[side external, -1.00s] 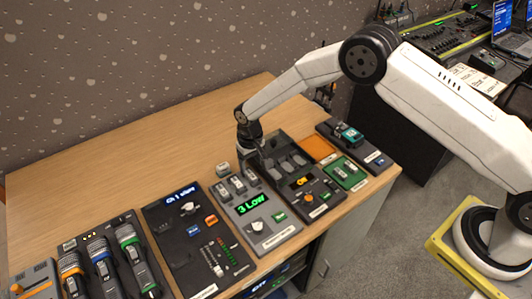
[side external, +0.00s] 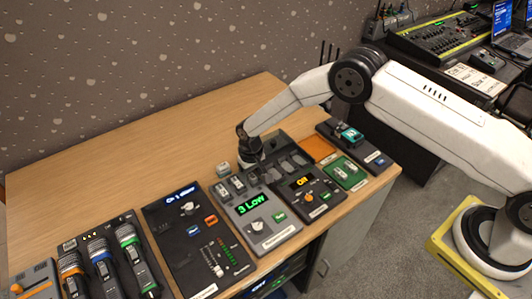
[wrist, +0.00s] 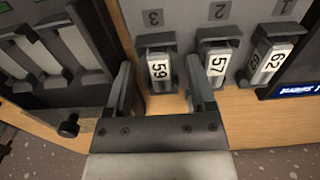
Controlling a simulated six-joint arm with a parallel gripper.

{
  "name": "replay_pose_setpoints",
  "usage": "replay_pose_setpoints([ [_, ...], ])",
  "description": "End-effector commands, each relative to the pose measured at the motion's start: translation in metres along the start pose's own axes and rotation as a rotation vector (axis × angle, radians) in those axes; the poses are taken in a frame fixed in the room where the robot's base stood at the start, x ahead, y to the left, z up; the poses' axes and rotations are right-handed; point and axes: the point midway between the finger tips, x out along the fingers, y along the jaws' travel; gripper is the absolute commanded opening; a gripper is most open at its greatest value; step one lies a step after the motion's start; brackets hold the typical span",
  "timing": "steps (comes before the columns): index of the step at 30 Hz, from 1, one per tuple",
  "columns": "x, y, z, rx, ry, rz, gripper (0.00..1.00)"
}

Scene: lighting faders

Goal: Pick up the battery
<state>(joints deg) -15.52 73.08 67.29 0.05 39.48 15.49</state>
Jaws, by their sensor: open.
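My gripper (wrist: 160,92) is open over the row of battery slots of the grey tester unit (wrist: 189,17). In the wrist view a light-labelled battery (wrist: 159,71) marked 59 stands in slot 3, between and just beyond my two fingertips; I cannot tell whether they touch it. A battery (wrist: 217,66) marked 57 is in slot 2, and another battery (wrist: 275,54) is in slot 1 on the right. In the side view my gripper (side external: 250,164) hides part of this row. The unit's display (side external: 252,204) reads "3 Low" in green.
A dark tray with grey slots (side external: 297,158) stands close beside my gripper. A panel with an orange knob (side external: 309,197) and a green board (side external: 346,173) are to the right. The desk's back left is clear.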

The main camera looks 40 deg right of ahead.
Motion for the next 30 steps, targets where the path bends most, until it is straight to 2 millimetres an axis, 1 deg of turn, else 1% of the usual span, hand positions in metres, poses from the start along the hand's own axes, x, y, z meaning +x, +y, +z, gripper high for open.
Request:
replay_pose_setpoints([
  [6, -0.0002, 0.0001, 0.0001, 0.000, 0.000, 0.000, 0.71],
  [7, -0.0002, 0.0001, 0.0001, 0.000, 0.000, 0.000, 0.67],
  [8, -0.0002, 0.0001, 0.0001, 0.000, 0.000, 0.000, 0.58],
  [9, -0.0002, 0.0001, 0.0001, 0.000, -0.001, 0.000, 0.45],
  [11, -0.0002, 0.0001, 0.0001, 0.000, -0.001, 0.000, 0.26],
  [12, -0.0002, 0.0001, 0.0001, 0.000, -0.001, 0.000, 0.13],
  [13, -0.0002, 0.0001, 0.0001, 0.000, -0.001, 0.000, 0.04],
  [14, -0.0002, 0.0001, 0.0002, 0.000, -0.001, 0.000, 0.00],
  [25, -0.0011, 0.0000, 0.0000, 0.000, 0.000, 0.000, 0.00],
  [30, -0.0063, 0.0000, -0.0001, 0.000, -0.001, 0.000, 0.00],
])
